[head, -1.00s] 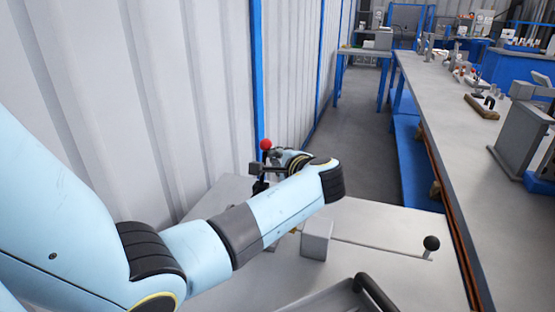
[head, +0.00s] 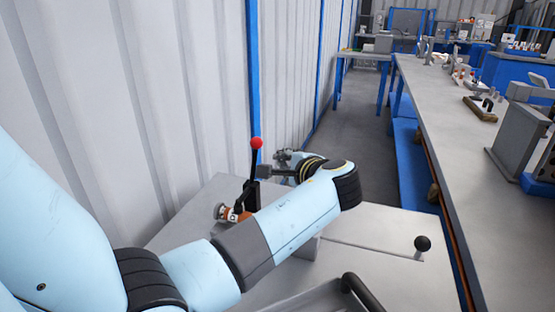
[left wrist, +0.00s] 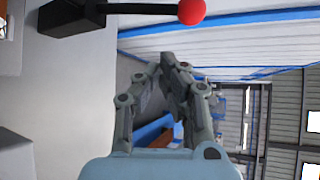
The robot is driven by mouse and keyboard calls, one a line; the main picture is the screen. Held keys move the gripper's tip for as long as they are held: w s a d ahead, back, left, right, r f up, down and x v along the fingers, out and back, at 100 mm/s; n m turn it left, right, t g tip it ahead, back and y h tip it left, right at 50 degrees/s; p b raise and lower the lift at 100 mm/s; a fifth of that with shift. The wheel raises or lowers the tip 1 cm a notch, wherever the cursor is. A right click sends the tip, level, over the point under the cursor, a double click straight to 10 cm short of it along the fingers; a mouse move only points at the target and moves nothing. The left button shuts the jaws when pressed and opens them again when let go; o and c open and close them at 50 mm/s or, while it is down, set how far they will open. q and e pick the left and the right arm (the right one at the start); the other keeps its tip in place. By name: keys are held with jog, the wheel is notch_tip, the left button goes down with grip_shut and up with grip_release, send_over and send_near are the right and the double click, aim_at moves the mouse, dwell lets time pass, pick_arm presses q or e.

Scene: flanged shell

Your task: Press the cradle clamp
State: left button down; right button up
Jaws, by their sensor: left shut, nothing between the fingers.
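The cradle clamp's lever, a black rod with a red ball knob (head: 257,143), stands nearly upright on the grey table behind my left forearm. The knob also shows at the top of the left wrist view (left wrist: 191,11), with the rod running left to a black block (left wrist: 70,17). An orange part (head: 240,215) sits at the lever's foot, partly hidden by my arm. My left gripper (head: 283,156) is to the right of the lever, apart from it and partly hidden by my wrist. In the left wrist view its fingers (left wrist: 172,66) are shut and empty. My right gripper is out of view.
The table (head: 380,225) carries a black ball knob (head: 422,243) on its right side and a grey block (head: 308,247) partly behind my arm. A corrugated wall (head: 190,90) stands close on the left. A long workbench (head: 450,120) runs along the right, with a clear aisle between.

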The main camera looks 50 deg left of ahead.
pick_arm(q)
jog(key=v, duration=0.3)
jog(key=shift+w+d+f, duration=0.1)
jog(key=shift+w, duration=0.1)
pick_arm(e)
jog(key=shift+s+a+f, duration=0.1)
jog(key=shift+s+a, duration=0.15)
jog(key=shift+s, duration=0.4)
pick_arm(q)
jog(key=shift+f, duration=0.1)
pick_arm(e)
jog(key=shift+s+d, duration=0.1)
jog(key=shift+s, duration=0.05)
